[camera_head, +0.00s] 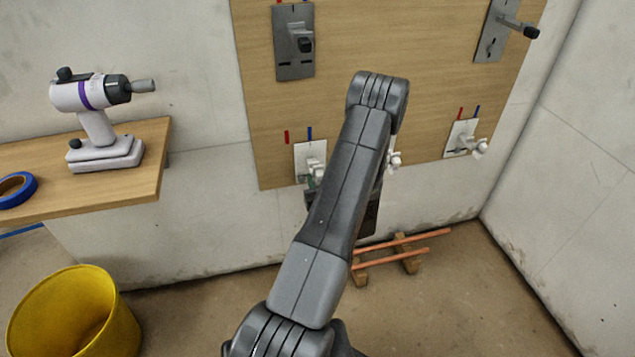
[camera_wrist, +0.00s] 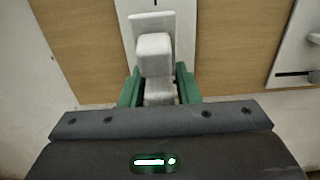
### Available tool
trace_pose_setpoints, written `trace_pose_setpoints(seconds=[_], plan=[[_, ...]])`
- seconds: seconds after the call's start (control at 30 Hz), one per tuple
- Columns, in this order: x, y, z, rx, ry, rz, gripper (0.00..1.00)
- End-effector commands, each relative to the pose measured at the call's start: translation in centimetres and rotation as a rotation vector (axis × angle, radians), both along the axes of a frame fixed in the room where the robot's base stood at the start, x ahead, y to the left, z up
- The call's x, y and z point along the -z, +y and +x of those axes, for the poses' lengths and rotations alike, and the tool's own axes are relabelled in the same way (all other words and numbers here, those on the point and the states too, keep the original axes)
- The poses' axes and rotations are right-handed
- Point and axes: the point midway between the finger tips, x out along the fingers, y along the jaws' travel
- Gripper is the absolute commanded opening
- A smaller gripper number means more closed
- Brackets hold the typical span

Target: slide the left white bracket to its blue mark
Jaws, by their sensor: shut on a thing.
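The left white bracket (camera_head: 309,150) is upright on the wooden board (camera_head: 255,105), low at its left. A blue mark (camera_head: 310,132) is just above the bracket's top edge, near the middle of its width. In the wrist view the bracket's white plate (camera_wrist: 147,22) and protruding block (camera_wrist: 153,55) show. My gripper (camera_wrist: 160,88) has green fingers on both sides of the block's lower part and is shut on it. My arm partly hides the gripper in the head view.
Another white bracket (camera_head: 458,138) is at the board's lower right. Grey brackets (camera_head: 293,65) (camera_head: 488,45) are higher up. A bench (camera_head: 140,185) with a drill (camera_head: 97,115) and a yellow bucket (camera_head: 115,325) stand left.

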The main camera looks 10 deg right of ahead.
Motion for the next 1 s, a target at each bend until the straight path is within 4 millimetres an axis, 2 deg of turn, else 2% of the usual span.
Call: trace_pose_setpoints(seconds=[0.17, 0.2, 0.27, 0.53, 0.67, 0.77, 1.0], plan=[[0.0, 0.1, 0.0, -0.001, 0.001, 0.000, 0.00], [0.0, 0.1, 0.0, -0.001, 0.002, 0.000, 0.33], [0.0, 0.0, 0.0, -0.001, 0.002, 0.000, 0.44], [0.0, 0.0, -0.1, -0.001, 0.001, 0.001, 0.44], [0.0, -0.1, -0.9, 0.001, 0.003, 0.002, 0.44], [0.0, -0.1, -2.4, 0.002, 0.004, 0.002, 0.44], [0.0, -0.4, -8.1, 0.005, 0.005, 0.005, 0.44]])
